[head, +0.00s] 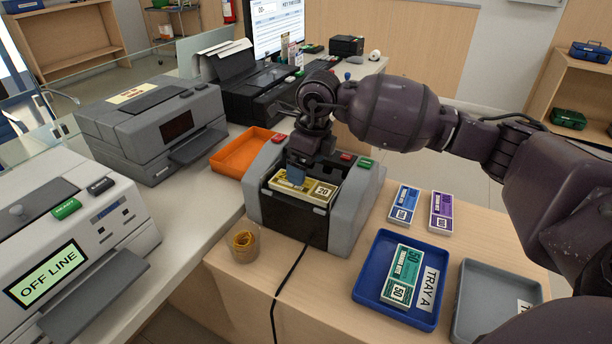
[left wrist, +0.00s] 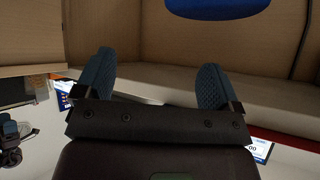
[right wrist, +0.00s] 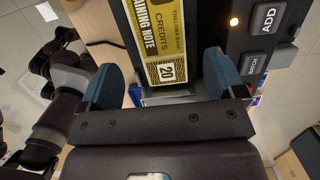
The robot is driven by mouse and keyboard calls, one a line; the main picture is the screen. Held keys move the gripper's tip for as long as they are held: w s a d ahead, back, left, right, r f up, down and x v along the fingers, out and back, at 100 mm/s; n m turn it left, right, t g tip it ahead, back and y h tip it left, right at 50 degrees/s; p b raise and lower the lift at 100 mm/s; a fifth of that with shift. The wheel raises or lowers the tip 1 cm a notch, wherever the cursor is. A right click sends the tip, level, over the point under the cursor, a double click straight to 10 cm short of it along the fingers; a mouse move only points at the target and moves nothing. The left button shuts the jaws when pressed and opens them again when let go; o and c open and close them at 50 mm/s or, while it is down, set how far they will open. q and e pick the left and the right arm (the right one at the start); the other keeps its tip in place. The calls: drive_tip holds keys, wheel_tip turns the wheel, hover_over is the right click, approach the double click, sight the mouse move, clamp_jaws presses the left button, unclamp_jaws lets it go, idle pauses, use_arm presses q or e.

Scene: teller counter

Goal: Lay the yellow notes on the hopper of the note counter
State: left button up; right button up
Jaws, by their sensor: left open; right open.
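The yellow notes (head: 318,188), a banded stack marked 20, lie in the top hopper of the grey and black note counter (head: 352,215). My right gripper (head: 296,175) is over the hopper at the notes, with its fingers apart. In the right wrist view the yellow notes (right wrist: 165,45) show beyond and between the open fingertips of the right gripper (right wrist: 160,80); I cannot tell whether a finger touches them. My left gripper (left wrist: 155,75) is open and empty in the left wrist view, facing a shelf-like wooden surface; it is not in the head view.
A blue tray (head: 372,308) marked TRAY A holds green 50 notes (head: 403,277). Blue notes (head: 403,205) and purple notes (head: 441,212) lie behind it, and a grey tray (head: 470,310) is beside it. An orange tray (head: 232,160) and a cup of rubber bands (head: 244,243) stand left.

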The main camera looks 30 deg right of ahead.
sight(310, 187)
wheel_tip(310, 187, up, 7)
drive_tip(key=shift+s+d+p, duration=0.25)
drive_tip(key=shift+s+p, duration=0.15)
drive_tip(key=shift+s, duration=0.05)
drive_tip(key=shift+f, duration=0.15)
